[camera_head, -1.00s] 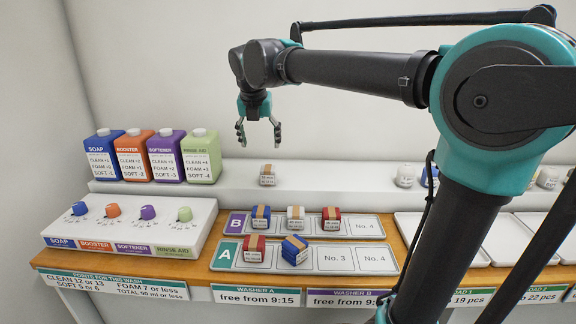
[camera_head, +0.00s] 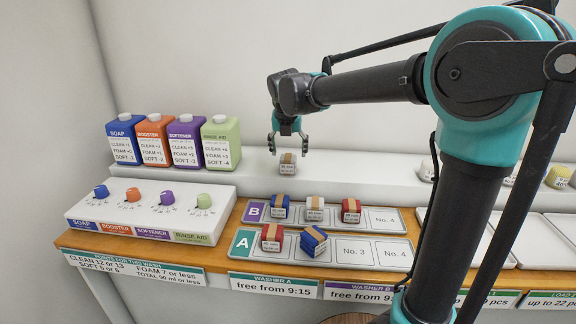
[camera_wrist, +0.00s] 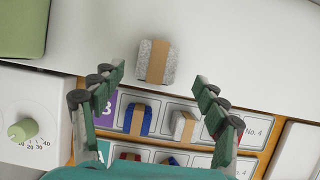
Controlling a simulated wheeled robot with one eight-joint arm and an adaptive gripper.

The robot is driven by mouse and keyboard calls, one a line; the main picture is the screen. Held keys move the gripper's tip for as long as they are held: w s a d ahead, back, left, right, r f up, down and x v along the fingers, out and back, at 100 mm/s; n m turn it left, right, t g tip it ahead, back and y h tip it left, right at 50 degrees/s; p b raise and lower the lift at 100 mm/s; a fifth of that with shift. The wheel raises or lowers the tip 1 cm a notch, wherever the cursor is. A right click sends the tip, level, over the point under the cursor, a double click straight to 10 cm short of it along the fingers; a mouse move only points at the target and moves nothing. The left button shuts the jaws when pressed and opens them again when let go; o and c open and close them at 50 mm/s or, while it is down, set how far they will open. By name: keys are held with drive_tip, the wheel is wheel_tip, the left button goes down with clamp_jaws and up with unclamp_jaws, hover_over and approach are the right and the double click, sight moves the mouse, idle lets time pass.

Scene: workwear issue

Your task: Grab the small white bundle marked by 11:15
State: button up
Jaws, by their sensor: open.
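In the wrist view the same bundle (camera_wrist: 144,62) lies ahead between the spread fingers, apart from both. Another white banded bundle (camera_head: 315,214) sits in the middle of row B, between a blue one (camera_head: 280,212) and a red one (camera_head: 351,217); its label is also unreadable.
Row A holds a red bundle (camera_head: 272,245) and a tilted blue bundle (camera_head: 314,248). Coloured bottles, such as the green rinse aid (camera_head: 220,130), stand left of my gripper. A dial panel (camera_head: 150,226) is in front of them. More small bundles (camera_head: 558,176) sit far right.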

sight(288, 157)
drive_tip(key=x, duration=0.5)
drive_tip(key=shift+w+a, duration=0.25)
drive_tip(key=c, duration=1.3)
drive_tip(key=shift+o, duration=0.2)
